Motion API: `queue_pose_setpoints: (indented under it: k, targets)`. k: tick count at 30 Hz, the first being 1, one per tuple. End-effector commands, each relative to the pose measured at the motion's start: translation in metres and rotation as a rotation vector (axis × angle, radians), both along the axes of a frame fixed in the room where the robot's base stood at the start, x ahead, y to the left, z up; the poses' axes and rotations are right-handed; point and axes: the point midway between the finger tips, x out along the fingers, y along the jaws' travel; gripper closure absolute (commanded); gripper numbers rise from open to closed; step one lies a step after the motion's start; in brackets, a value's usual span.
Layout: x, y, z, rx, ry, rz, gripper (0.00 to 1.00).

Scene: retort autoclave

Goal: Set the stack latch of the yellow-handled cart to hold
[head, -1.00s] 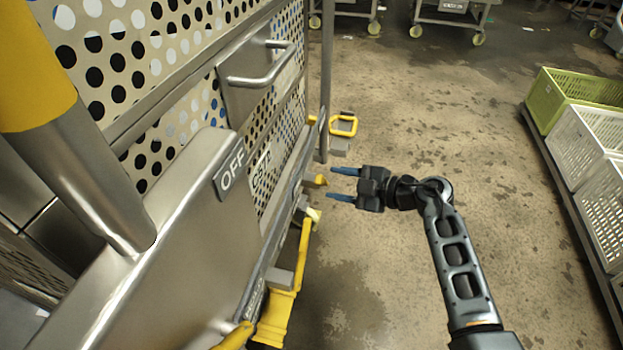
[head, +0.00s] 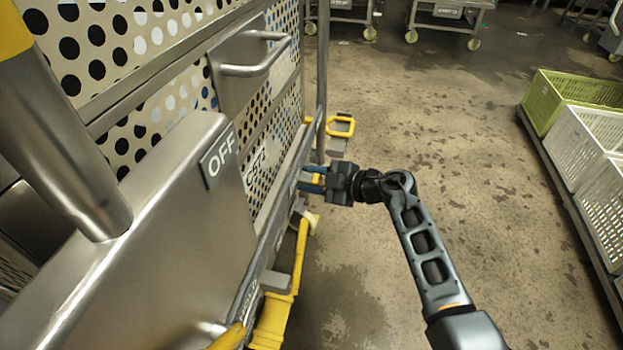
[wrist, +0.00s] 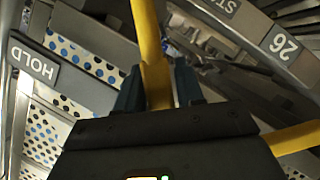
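The cart (head: 150,240) fills the left of the head view, with perforated panels and a large yellow-sleeved handle (head: 12,28) at the top left. An OFF plate (head: 218,158) sits on its near metal housing. Low on its side, my gripper (head: 312,180) has its blue fingers on either side of a short yellow lever (head: 318,180). In the wrist view the yellow lever (wrist: 156,75) runs between the fingers (wrist: 160,92), with no clear gap on either side. A HOLD plate (wrist: 35,60) is at the left there. The lever's far end is hidden.
More yellow bars (head: 300,250) run low along the cart, and a yellow loop (head: 340,126) sticks out beyond my gripper. Green and white crates (head: 585,120) stand on a low rack at the right. Floor between is clear. Other carts (head: 450,20) stand at the back.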

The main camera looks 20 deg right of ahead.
Motion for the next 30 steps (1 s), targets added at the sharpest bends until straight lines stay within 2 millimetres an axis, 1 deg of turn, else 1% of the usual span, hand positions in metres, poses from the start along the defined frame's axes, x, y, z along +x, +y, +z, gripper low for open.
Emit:
queue_pose_setpoints:
  k: [1, 2, 11, 23, 30]
  targets:
    - [0.0, 0.0, 0.0, 0.0, 0.0, 0.0, 0.68]
    - [0.0, 0.0, 0.0, 0.0, 0.0, 0.0, 0.71]
    - [0.0, 0.0, 0.0, 0.0, 0.0, 0.0, 1.0]
    - [-0.001, 0.0, 0.001, 0.002, 0.003, 0.001, 1.0]
    - [-0.012, -0.002, 0.008, 0.021, 0.028, 0.0, 1.0]
